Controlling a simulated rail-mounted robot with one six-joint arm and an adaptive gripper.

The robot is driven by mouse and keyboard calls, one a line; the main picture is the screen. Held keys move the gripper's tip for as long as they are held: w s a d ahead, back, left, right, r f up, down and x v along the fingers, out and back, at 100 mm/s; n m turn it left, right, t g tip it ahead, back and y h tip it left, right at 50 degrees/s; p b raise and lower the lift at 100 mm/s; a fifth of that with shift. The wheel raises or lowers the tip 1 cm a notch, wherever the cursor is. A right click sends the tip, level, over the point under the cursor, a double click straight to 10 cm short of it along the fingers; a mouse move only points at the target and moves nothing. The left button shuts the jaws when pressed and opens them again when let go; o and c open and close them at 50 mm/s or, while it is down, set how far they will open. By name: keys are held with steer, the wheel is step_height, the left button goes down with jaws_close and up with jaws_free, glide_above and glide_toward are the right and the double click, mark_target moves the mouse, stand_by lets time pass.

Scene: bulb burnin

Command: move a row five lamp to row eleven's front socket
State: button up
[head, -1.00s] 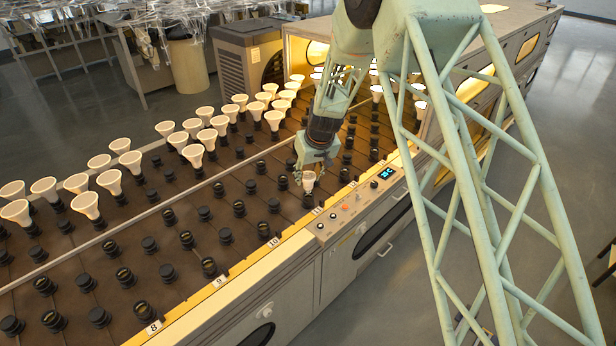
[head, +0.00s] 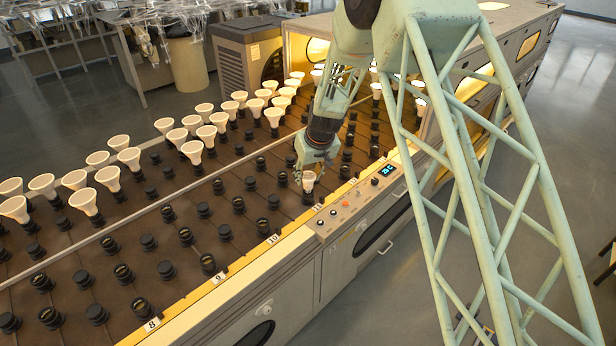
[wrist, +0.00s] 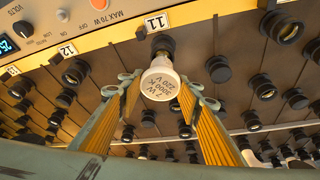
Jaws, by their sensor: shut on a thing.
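My gripper (head: 312,168) is shut on a white lamp (head: 308,181), over the front edge of the socket field by the control panel. In the wrist view the lamp (wrist: 160,82) sits between the fingertips, its printed white end toward the camera. Row eleven's front socket (wrist: 163,44) is black and lies just beyond the lamp, below the 11 label (wrist: 157,22). In the head view this socket (head: 308,197) is directly under the lamp. I cannot tell whether the lamp's base touches it or is in it. Row five is not identifiable in these views.
Several white lamps (head: 129,158) stand in sockets behind a thin rail (head: 134,221). Empty black sockets fill the nearer area. The control panel (head: 352,208) with knobs and a blue display is close on the right. A neighbouring socket (wrist: 218,68) is beside my fingers.

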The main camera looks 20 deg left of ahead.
steer(key=shift+f+b, duration=0.6)
steer(key=shift+f, duration=0.1)
steer(key=o, duration=0.9)
steer(key=shift+r, duration=0.1)
steer(key=v, duration=1.1)
steer(key=shift+r, duration=0.3)
steer(key=shift+s+d, duration=0.1)
